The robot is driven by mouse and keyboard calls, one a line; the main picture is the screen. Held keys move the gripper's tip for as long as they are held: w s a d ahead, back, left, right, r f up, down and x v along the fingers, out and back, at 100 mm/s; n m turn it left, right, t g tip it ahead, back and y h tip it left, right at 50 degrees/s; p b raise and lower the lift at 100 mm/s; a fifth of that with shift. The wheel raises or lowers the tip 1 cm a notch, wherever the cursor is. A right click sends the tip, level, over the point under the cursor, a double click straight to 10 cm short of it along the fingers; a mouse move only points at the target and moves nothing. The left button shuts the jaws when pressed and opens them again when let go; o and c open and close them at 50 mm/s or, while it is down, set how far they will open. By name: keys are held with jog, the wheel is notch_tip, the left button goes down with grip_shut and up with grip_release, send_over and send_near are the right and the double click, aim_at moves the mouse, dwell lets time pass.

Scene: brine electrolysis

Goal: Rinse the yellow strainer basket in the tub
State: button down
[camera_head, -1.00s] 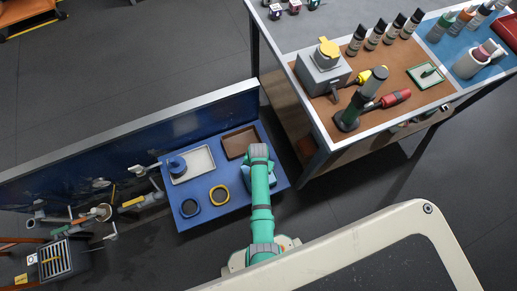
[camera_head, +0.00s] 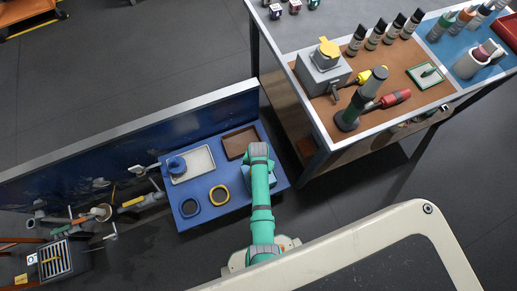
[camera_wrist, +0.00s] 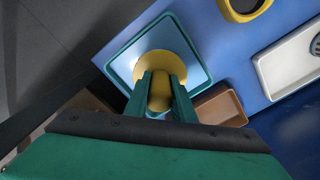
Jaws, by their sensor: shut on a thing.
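The yellow strainer basket (camera_wrist: 165,62) shows in the wrist view as a round yellow shape with a narrower yellow part between my fingers. My gripper (camera_wrist: 162,80) is shut on that narrower part. The basket is over the square light-blue tub (camera_wrist: 126,62) with a teal rim. I cannot tell how deep it sits in the tub or whether it touches the bottom. In the head view, my green arm covers the gripper and basket, and only an edge of the tub (camera_head: 272,181) shows beside it.
The blue bench top carries a brown tray (camera_head: 231,151), a white tray (camera_head: 205,154) with a blue item (camera_head: 176,165), a yellow-rimmed ring (camera_head: 219,203) and a dark blue ring (camera_head: 181,209). A blue back panel (camera_head: 120,160) stands behind. A cluttered workbench (camera_head: 400,136) stands at the right.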

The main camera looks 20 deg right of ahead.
jog(key=shift+r, duration=5.75)
